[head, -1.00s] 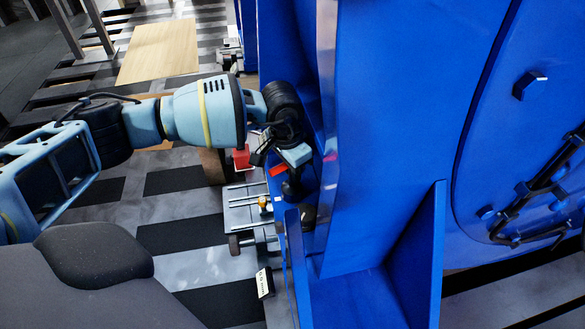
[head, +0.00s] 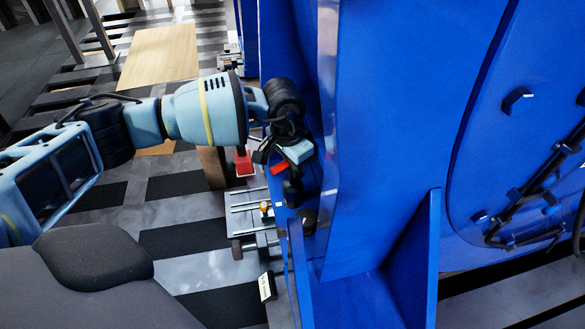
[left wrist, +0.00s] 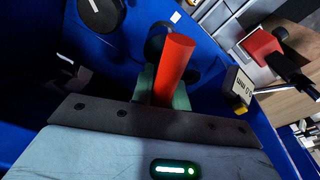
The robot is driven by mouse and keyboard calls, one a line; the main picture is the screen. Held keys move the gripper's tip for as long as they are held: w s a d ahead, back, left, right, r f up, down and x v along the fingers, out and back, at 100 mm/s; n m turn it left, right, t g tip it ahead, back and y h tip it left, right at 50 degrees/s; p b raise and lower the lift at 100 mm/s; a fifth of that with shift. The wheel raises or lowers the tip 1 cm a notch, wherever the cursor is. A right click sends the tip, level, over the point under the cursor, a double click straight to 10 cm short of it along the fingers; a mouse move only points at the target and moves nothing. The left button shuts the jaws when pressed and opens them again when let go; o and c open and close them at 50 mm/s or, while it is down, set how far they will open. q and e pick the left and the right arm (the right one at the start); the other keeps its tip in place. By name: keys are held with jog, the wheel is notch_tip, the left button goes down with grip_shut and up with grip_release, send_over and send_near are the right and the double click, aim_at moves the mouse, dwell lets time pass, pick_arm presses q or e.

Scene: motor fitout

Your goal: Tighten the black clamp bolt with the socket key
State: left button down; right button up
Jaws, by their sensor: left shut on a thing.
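My left gripper (head: 294,153) is shut on the red handle of the socket key (head: 279,169), close to the blue motor housing. In the left wrist view the red handle (left wrist: 174,68) stands up between the fingers (left wrist: 150,84). A dark round part (head: 292,190) shows just below the gripper. I cannot tell whether it is the key's socket end or the black clamp bolt. A black round bolt head with a white mark (left wrist: 101,12) is at the upper left of the wrist view, apart from the key. My right gripper is not in view.
The blue housing wall (head: 385,110) and a rib (head: 412,250) stand right of the gripper. Left of the foot are a grey rail fixture (head: 245,205), a red block (head: 243,162) and a small display (head: 266,286). A wooden board (head: 160,55) lies farther back.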

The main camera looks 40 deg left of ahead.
pick_arm(q)
jog(key=shift+r+p, duration=0.5)
jog(key=shift+r, duration=0.7)
jog(key=shift+r+p, duration=0.4)
jog(key=shift+r, duration=0.7)
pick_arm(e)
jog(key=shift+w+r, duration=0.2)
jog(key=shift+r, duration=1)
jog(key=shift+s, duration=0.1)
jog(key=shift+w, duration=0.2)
